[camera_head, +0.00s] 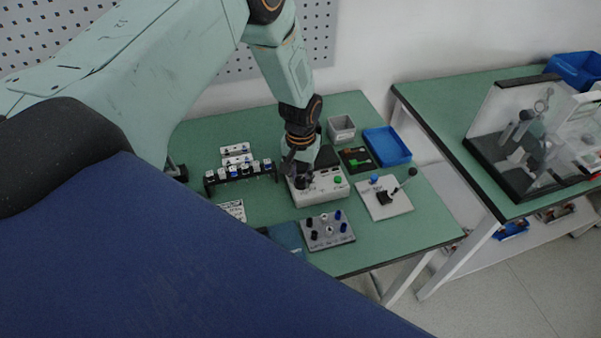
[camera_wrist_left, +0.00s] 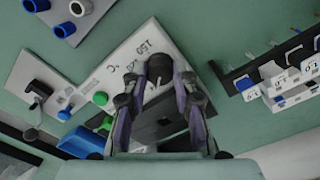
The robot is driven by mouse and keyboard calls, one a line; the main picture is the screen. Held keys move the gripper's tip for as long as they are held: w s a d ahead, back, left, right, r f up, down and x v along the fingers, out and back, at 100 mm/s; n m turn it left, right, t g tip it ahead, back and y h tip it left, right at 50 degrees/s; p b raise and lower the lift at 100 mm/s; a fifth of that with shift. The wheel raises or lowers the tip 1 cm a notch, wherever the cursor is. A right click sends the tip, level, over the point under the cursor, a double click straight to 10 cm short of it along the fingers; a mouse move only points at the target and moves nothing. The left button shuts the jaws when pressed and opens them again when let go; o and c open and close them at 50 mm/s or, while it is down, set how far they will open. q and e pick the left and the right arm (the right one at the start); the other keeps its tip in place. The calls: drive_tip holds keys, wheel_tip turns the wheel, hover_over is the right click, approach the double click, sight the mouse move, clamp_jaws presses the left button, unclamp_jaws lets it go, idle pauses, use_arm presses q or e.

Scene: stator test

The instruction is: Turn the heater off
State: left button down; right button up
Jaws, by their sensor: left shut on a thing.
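The heater, a white box (camera_head: 330,187) with a dark knob and a round green button (camera_head: 337,180), stands on the green table in the head view. Its white face with printed markings (camera_wrist_left: 118,60) also shows in the left wrist view. My left gripper (camera_head: 301,178) reaches down onto the knob end of the box. In the left wrist view its two fingers (camera_wrist_left: 158,88) are shut on either side of the dark knob (camera_wrist_left: 159,66). The fingers hide part of the knob, and I cannot read its setting. My right gripper is in neither view.
Beside the box stand a white panel with a black lever (camera_head: 386,198), a grey panel with knobs (camera_head: 326,231), a rack of small blue-topped items (camera_head: 240,174), a blue tray (camera_head: 388,146) and a grey bin (camera_head: 341,128). The table's front right corner is clear.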

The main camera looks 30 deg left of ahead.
sight(301, 179)
use_arm(q)
drive_tip(key=shift+s+f+n, duration=0.1)
drive_tip(key=shift+n, duration=0.3)
drive_tip(key=c, duration=1.4)
unclamp_jaws()
drive_tip(key=shift+o, duration=0.3)
wheel_tip(301, 179, up, 12)
